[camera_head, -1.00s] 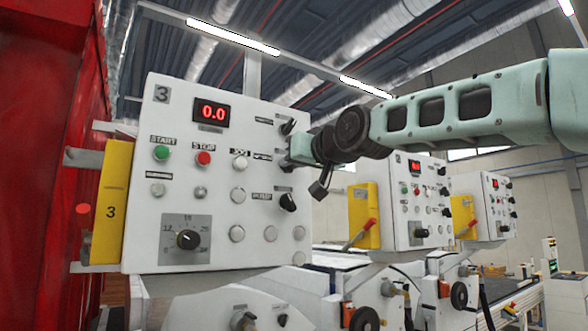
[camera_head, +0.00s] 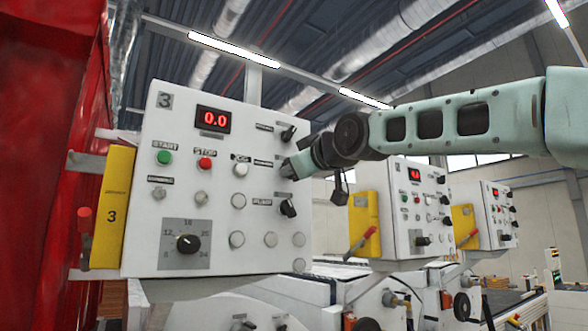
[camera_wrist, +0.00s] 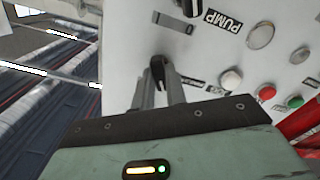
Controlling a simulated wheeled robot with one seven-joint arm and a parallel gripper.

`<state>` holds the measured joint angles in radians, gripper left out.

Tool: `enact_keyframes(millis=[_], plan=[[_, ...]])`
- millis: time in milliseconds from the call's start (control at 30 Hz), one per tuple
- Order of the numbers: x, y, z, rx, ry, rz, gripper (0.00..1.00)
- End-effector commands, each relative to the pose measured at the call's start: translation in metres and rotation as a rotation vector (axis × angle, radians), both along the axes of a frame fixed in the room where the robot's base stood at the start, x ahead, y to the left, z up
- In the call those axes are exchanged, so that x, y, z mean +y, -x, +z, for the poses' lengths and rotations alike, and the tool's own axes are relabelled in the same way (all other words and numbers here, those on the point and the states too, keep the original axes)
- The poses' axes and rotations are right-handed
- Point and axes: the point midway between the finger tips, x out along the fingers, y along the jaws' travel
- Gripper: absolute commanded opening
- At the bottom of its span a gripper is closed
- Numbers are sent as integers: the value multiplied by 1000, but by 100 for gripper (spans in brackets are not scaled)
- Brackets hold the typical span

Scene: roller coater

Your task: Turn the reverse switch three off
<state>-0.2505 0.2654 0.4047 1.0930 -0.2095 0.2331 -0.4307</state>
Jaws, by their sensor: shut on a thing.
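The white control panel (camera_head: 215,255) marked 3 stands at the left in the head view, its display reading 0.0. My gripper (camera_head: 286,170) is at its right side, between an upper black switch (camera_head: 289,133) and the black PUMP switch (camera_head: 288,207). In the wrist view my gripper (camera_wrist: 160,82) is shut on a black switch knob (camera_wrist: 157,63) on the panel face. The fingers cover part of the knob. In the head view my gripper hides this switch. Its label beside the fingers is too small to read surely.
A green button (camera_head: 164,157), a red button (camera_head: 204,163) and a dial (camera_head: 188,243) are on the panel's left. A yellow holder (camera_head: 112,210) is at its left edge, beside a red wall (camera_head: 45,150). More such panels (camera_head: 408,215) stand to the right.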

Motion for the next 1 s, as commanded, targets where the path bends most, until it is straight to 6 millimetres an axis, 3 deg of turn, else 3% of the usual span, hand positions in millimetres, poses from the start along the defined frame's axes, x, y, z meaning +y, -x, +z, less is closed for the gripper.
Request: enact_keyframes(millis=[400, 433, 500, 833, 1000], plan=[[0, 0, 0, -7, 8, 0, 0], [0, 0, 0, -7, 8, 0, 19], [0, 0, 0, -7, 8, 0, 35], [-2, 2, 0, -6, 6, 0, 35], [-14, 18, -3, -7, 4, -2, 35]])
